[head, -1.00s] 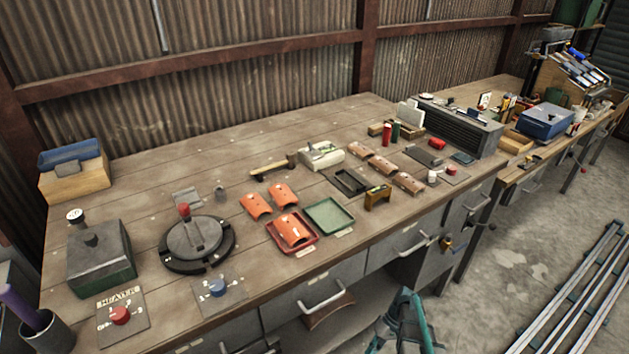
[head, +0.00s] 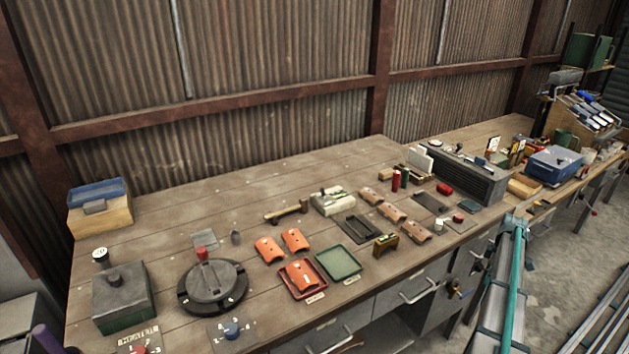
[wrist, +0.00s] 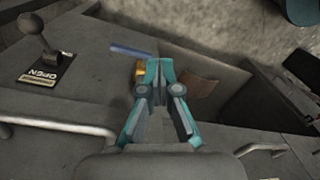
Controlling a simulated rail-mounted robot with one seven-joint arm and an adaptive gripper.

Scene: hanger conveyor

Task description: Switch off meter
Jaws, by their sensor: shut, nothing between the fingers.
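No meter can be made out for certain in either view. A dark flat device (head: 431,202) lies on the bench toward its right part, but it is too small to identify. My gripper (wrist: 158,64) shows in the wrist view with its teal fingers together and nothing between them. It is in front of the grey drawer fronts. A small yellow thing (wrist: 140,70) is partly hidden behind the left finger. In the head view a long teal and grey part, likely my arm, stands at the right, and the fingertips cannot be made out there.
A lever with an OPEN label (wrist: 38,50) is at the wrist view's upper left. A drawer handle (wrist: 60,130) is below it. The wooden bench (head: 210,165) carries orange tiles (head: 268,249), a green tray (head: 338,263), a round turntable (head: 213,286) and a blue box (head: 556,162).

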